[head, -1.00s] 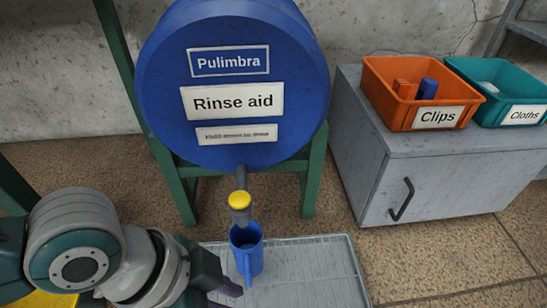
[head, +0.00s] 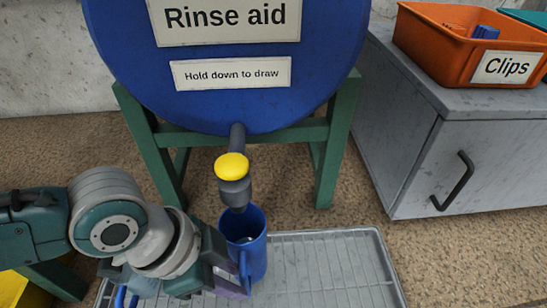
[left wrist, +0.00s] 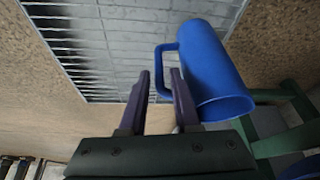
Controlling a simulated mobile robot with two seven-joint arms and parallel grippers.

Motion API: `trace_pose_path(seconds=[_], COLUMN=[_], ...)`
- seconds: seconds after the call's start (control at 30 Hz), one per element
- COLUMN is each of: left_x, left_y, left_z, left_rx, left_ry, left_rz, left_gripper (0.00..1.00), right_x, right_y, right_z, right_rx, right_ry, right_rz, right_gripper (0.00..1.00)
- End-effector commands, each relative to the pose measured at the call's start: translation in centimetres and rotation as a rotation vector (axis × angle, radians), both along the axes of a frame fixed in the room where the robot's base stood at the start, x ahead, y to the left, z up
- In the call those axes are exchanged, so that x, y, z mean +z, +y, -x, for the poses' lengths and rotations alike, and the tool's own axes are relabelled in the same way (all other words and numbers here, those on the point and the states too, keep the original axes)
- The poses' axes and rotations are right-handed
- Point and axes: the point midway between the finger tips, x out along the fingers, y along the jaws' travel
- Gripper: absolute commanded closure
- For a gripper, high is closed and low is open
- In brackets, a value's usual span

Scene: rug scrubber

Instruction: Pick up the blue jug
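The blue jug (head: 256,258) stands upright on the grey grated tray (head: 325,265), below the tap (head: 234,190) of the blue drum. Its handle faces my left gripper (head: 236,284), whose purple fingers are beside the jug's handle side. In the left wrist view the jug (left wrist: 212,72) is on the right, and its handle (left wrist: 160,66) lies at the fingertips, between the two spread fingers (left wrist: 161,76). The fingers are apart, with gaps to the handle; I cannot tell how deep the handle sits between them. My right gripper is not in view.
The drum (head: 225,100) rests on a green stand (head: 340,140), with a yellow button (head: 231,166) on its tap close over the jug. A grey cabinet (head: 400,170) with an orange Clips bin (head: 430,45) stands at the right. The tray's right part is clear.

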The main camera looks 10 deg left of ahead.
Motion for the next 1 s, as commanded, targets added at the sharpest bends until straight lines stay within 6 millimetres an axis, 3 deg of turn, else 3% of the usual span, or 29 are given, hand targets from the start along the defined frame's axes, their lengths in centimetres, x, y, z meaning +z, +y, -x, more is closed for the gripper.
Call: trace_pose_path(seconds=[0.03,0.23,0.5,0.77,1.0], left_x=[-1.7,-4.2,-4.0,-4.0,-4.0], left_y=[-0.3,-1.3,-1.4,-1.4,-1.4], left_z=[-0.2,-0.7,-0.8,-0.8,-0.8], left_rx=[0.0,-0.001,0.0,0.0,0.0], left_ry=[0.0,0.0,0.0,0.0,0.0], left_rz=[0.0,0.0,-0.001,-0.001,-0.001], left_gripper=[0.69,0.69,0.69,0.98,1.0], right_x=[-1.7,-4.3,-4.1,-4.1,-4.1], right_y=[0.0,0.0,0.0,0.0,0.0], right_z=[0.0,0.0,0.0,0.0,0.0], right_rx=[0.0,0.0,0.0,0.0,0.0], right_ry=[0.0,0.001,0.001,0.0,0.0], right_rz=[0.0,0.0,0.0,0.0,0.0], right_gripper=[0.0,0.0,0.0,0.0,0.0])
